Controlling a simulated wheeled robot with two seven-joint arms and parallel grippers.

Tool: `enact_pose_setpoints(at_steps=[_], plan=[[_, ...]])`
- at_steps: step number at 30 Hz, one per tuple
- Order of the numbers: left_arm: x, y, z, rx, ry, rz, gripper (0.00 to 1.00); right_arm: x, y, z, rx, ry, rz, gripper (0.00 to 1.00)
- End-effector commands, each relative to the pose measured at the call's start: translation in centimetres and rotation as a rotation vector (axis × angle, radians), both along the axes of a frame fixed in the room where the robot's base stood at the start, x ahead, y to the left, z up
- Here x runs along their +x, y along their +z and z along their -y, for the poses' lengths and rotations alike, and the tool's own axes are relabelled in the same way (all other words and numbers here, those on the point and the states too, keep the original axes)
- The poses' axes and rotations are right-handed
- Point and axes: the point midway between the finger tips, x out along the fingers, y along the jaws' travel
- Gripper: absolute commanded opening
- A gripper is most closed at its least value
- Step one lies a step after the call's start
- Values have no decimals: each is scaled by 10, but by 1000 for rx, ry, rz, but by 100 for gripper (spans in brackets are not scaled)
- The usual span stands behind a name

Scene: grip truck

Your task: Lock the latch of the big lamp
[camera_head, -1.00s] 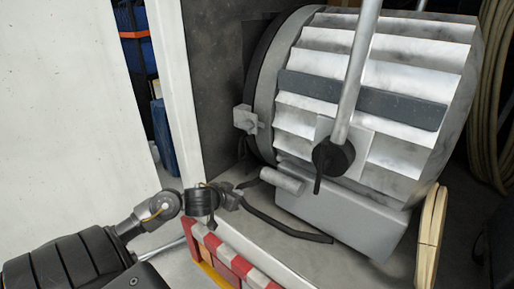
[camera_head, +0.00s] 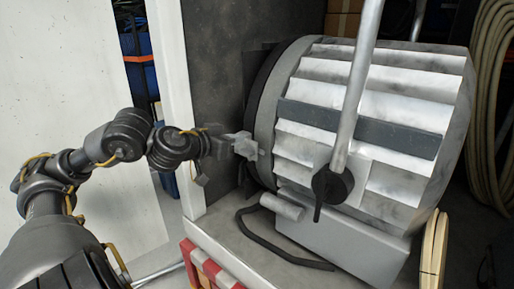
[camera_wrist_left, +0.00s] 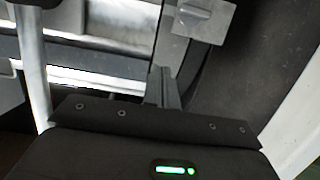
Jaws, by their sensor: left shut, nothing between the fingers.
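The big lamp (camera_head: 365,120) is a ribbed silver drum lying on its side on a grey base, with a dark front ring. The latch (camera_head: 246,146) is a small grey block on the lamp's left edge. My left gripper (camera_head: 222,147) is shut and empty, its tips right beside the latch in the head view. In the left wrist view the closed fingers (camera_wrist_left: 164,87) point toward the lamp's rim, and the latch plate (camera_wrist_left: 207,20) shows at the top, a little beyond the tips. I cannot tell whether they touch. My right gripper is not in view.
A metal pole (camera_head: 355,95) with a dark knob (camera_head: 331,185) stands in front of the lamp. A black cable (camera_head: 262,240) lies on the grey shelf below. A white post (camera_head: 172,100) rises left of the lamp. Coiled hose (camera_head: 492,100) hangs at the right.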

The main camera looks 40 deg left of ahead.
Motion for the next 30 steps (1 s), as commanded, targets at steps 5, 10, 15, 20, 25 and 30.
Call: enact_pose_setpoints(at_steps=[5,10,15,20,25,30], plan=[[12,0,0,-2,-3,-2,0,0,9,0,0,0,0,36],[30,-1,-3,-8,6,2,0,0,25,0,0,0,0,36],[48,-6,-1,-6,1,2,0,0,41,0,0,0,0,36],[73,-14,-2,-9,2,3,0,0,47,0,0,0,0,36],[99,-24,-2,-6,1,-1,0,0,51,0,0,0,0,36],[95,-48,-3,-2,2,-5,0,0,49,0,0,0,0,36]])
